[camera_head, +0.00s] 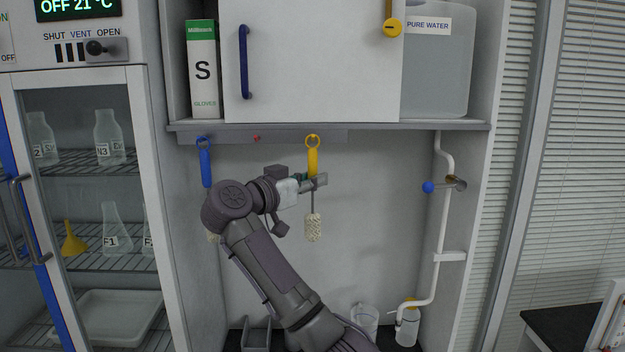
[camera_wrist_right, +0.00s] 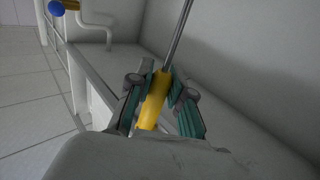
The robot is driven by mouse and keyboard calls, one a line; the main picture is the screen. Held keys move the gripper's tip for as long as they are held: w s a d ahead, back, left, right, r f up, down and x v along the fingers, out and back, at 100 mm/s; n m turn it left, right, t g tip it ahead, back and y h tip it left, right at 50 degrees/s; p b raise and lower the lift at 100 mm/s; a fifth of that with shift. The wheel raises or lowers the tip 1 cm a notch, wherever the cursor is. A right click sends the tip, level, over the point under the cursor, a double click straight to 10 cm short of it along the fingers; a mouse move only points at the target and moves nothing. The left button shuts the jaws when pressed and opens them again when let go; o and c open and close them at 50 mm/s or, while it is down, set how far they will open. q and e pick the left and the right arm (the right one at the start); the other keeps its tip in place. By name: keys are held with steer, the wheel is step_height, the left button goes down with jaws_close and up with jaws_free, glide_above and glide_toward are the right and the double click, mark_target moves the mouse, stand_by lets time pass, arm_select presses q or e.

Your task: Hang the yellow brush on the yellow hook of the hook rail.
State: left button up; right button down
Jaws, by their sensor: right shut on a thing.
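The yellow brush (camera_head: 313,161) hangs upright below the hook rail (camera_head: 228,137), with a yellow handle, a ring at its top and pale bristles at the bottom. Its ring is at the rail's right part, by the yellow hook, which I cannot make out apart from the ring. I cannot tell whether the ring is over the hook. My right gripper (camera_head: 312,182) is shut on the lower handle. In the right wrist view the yellow handle (camera_wrist_right: 154,100) lies between the green-padded fingers (camera_wrist_right: 160,98). My left gripper is not in view.
A blue brush (camera_head: 205,163) hangs left on the rail, partly behind my arm. A red hook (camera_head: 256,138) between them is bare. A cabinet (camera_head: 310,60) is above. A white pipe with a blue-knobbed valve (camera_head: 428,187) is right. A beaker and bottle (camera_head: 407,325) stand below.

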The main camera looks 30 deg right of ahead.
stand_by(0.3)
steer(key=c, duration=1)
jaws_free()
